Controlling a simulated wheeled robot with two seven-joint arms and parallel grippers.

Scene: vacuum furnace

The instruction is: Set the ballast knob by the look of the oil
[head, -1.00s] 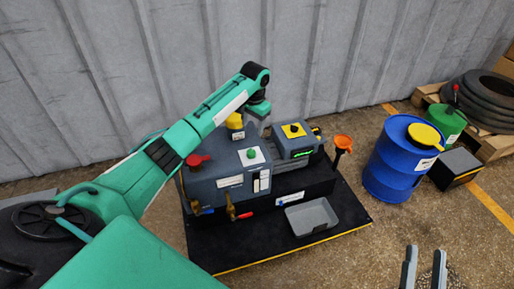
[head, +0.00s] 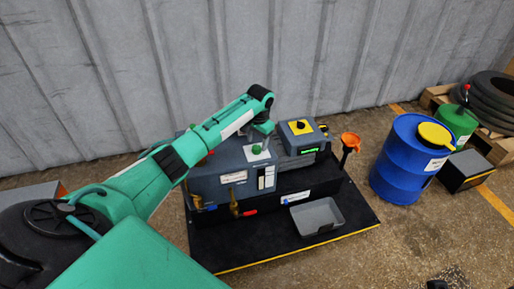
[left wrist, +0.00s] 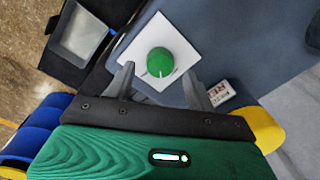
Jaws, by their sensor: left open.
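A green round knob (head: 256,149) sits on a white plate on top of the grey pump (head: 210,188). In the left wrist view the knob (left wrist: 160,62) carries a white mark on its near side. My left gripper (left wrist: 158,78) is open, its fingers apart to either side of the knob's near edge, with nothing held; I cannot tell its height above the plate. In the head view its fingers are hard to make out. A pale sight window (head: 266,178) is on the pump's front; the oil's look is too small to tell. Of my right gripper, at most a dark tip shows at the bottom edge.
A grey box with a yellow-plated black knob (head: 300,127) and green display stands right of the pump. A grey tray (head: 318,217), orange funnel (head: 350,140) and blue drum (head: 402,160) are farther right. Handled valves (head: 235,205) project in front.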

